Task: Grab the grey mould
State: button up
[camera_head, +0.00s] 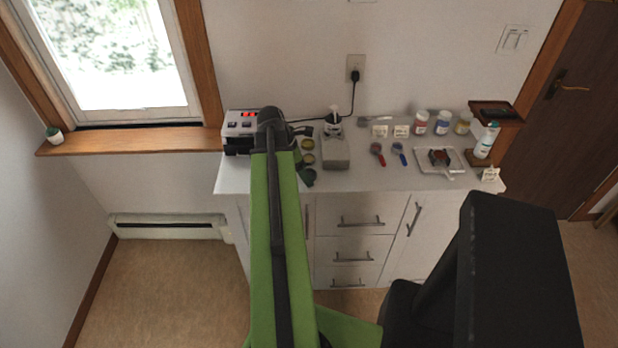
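My green arm reaches up over the left part of the white counter (232,183). Its dark end, my gripper (303,172), is small and partly hidden by the arm; I cannot see whether it is open or shut. No thing is clearly seen in it. A dark grey, mould-like piece with a reddish-brown middle (439,157) sits on a pale tray (456,168) at the right of the counter, well apart from my gripper. I cannot tell for sure that it is the grey mould.
A box with a red display (240,123) stands at the left end. Beside the arm are small round tins (308,159) and a grey device (336,153).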

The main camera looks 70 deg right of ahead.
jog(key=c, duration=1.3)
jog(key=shift+r+p, duration=0.5)
notch_tip(320, 180, up, 4)
jog(key=p, duration=0.3)
jog(key=shift+f+p, duration=0.1)
jog(key=shift+p, duration=0.3)
jog(key=s+r+p, duration=0.6)
jog(key=s, duration=0.5)
jog(key=shift+s, duration=0.35)
